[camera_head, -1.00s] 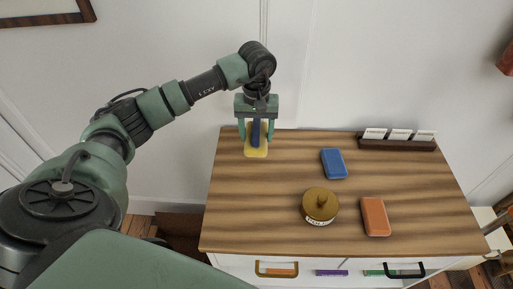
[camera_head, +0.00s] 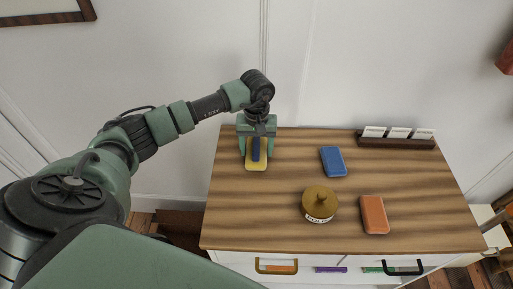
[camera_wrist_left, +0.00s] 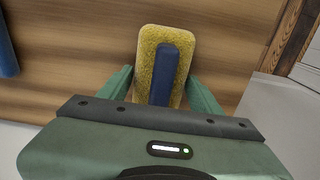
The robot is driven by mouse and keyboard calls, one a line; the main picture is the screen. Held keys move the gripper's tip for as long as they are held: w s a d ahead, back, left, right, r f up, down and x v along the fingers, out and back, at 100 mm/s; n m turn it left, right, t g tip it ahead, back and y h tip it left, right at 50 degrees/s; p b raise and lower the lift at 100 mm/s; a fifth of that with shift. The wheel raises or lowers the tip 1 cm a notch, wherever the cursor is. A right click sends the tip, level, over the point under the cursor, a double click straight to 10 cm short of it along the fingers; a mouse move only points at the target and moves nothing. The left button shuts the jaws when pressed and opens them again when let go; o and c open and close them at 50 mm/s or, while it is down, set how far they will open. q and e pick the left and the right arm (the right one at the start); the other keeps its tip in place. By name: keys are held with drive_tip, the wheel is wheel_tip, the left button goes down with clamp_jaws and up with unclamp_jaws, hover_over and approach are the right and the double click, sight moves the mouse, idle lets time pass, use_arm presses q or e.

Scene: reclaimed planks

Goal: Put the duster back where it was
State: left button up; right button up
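The duster (camera_head: 256,166) is a yellow pad with a blue handle along its top. It is at the back left of the wooden dresser top (camera_head: 275,220). My left gripper (camera_head: 257,157) points down over it, with one finger on each side. In the left wrist view the fingertips close against the long sides of the yellow pad (camera_wrist_left: 147,60), with the blue handle between them. I cannot tell whether the pad touches the wood or is just above it. My right gripper is not in view.
A blue block (camera_head: 333,161), a brass-coloured lidded pot (camera_head: 320,203) and an orange block (camera_head: 374,215) stand to the right. A dark holder with white cards (camera_head: 396,143) is at the back right. The dresser's front left is clear.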

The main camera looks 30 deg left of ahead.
sight(257, 142)
use_arm(q)
drive_tip(key=shift+o, duration=0.9)
drive_tip(key=shift+r, duration=0.2)
drive_tip(key=shift+w+r, duration=0.1)
drive_tip(key=shift+r, duration=0.25)
wheel_tip(257, 142, up, 10)
drive_tip(key=shift+r+b, duration=0.25)
drive_tip(key=shift+b, duration=0.75)
drive_tip(key=shift+r, duration=0.35)
